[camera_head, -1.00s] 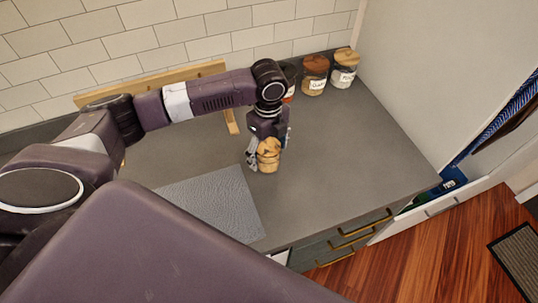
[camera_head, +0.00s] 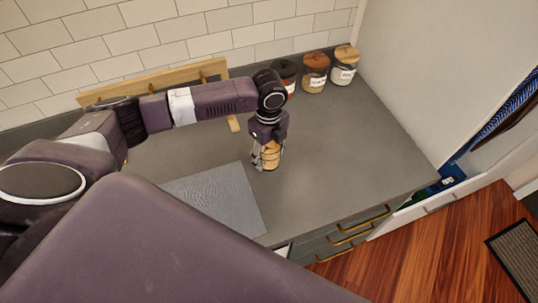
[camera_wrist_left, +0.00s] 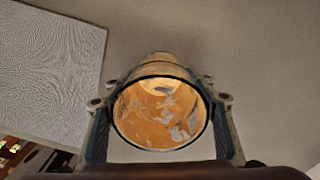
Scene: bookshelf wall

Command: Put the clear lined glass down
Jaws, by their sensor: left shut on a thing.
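My left gripper (camera_head: 266,160) points down over the grey counter (camera_head: 330,165) and is shut around a glass (camera_wrist_left: 160,110). The glass also shows in the head view (camera_head: 271,153), partly hidden by the fingers. It looks amber-orange with pale streaks rather than plainly clear. In the left wrist view its round open mouth faces the camera, with a finger on each side. It is at the counter surface or just above it; I cannot tell if its base touches. My right gripper is not in view.
A grey textured mat (camera_head: 215,200) lies left of the glass. Lidded jars (camera_head: 315,72) stand at the back right, by the tiled wall. A wooden rack (camera_head: 165,82) is at the back left. The counter right of the glass is clear, up to its front edge above the drawers.

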